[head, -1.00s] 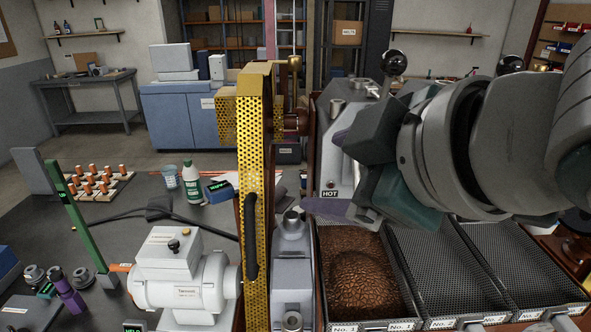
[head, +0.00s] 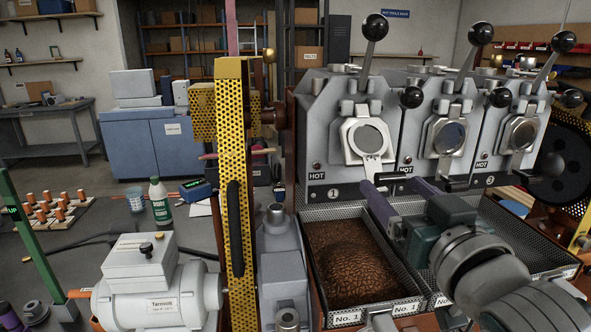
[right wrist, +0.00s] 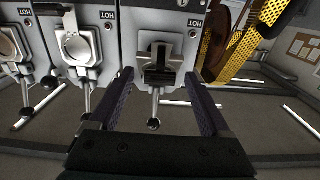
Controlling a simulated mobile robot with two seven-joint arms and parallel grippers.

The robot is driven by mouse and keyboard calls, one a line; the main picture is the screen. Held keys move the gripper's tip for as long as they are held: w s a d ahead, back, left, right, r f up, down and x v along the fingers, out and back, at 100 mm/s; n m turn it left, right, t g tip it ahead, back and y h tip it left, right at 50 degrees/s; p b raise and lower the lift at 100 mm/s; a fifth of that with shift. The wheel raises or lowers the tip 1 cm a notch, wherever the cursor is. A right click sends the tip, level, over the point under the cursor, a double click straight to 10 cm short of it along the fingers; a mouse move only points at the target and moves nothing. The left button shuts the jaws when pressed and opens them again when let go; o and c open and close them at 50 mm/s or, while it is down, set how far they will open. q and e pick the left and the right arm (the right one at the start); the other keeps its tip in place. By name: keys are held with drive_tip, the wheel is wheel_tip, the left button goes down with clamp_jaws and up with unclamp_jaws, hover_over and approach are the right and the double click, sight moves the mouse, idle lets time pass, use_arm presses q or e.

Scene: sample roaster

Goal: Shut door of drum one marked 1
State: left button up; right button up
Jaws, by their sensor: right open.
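Drum one (head: 335,110), grey and marked 1, stands behind the cooling trays in the head view. Its door (head: 352,152) is a pale plate around a round window and looks tipped out from the drum face; how far I cannot tell. In the right wrist view, which shows the drums upside down, the door (right wrist: 160,66) appears as a dark, foreshortened flap. My right gripper (head: 393,184) is open and empty, in front of and below the door. Its purple fingers (right wrist: 160,78) lie either side of the door in the right wrist view, apparently not touching it. My left gripper is not seen.
Drum two (head: 445,115) and a third drum stand to the right, with black-knobbed levers above. A tray of beans (head: 350,255) labelled No. 1 lies below the gripper. A yellow perforated guard (head: 230,130) stands upright at left.

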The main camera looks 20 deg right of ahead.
sight(386, 179)
drive_tip(key=shift+x, duration=2)
clamp_jaws()
